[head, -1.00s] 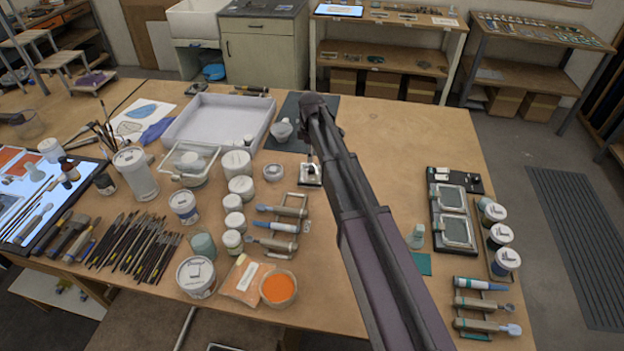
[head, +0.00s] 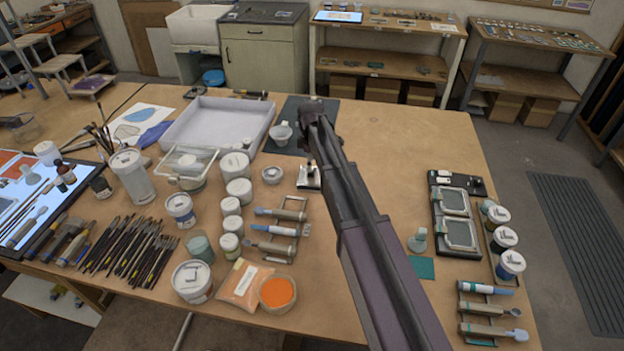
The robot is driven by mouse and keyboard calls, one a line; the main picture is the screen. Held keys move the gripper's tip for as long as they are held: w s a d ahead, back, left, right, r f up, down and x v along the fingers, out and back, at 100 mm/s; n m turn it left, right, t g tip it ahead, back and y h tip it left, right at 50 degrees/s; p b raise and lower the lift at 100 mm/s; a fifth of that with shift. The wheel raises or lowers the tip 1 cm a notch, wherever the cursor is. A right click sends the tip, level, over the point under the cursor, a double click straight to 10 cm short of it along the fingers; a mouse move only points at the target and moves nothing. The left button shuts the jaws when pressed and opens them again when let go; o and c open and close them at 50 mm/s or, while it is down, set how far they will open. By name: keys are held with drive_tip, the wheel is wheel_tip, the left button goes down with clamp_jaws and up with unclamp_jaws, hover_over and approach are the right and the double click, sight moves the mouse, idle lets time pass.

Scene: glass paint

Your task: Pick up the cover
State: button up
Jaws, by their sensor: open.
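I cannot tell for certain which thing is the cover. A clear, flat lid-like piece with a pale rim (head: 188,159) sits on a small container at the left of the table, below the white tray. My gripper (head: 314,108) is at the far end of my dark arm, above the right part of the dark mat (head: 295,108). It is open, but its fingertips are small and partly hidden by the arm. I see nothing held in it.
A white tray (head: 180,143) lies left of the mat. White jars (head: 239,190), brushes (head: 130,245) and an orange bowl (head: 278,292) crowd the left and front. Framed panels (head: 461,234) and jars (head: 511,263) line the right edge. The back right tabletop is clear.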

sight(311, 176)
drive_tip(key=shift+f+b, duration=2)
drive_tip(key=shift+f, duration=0.25)
drive_tip(key=shift+s, duration=0.1)
clamp_jaws()
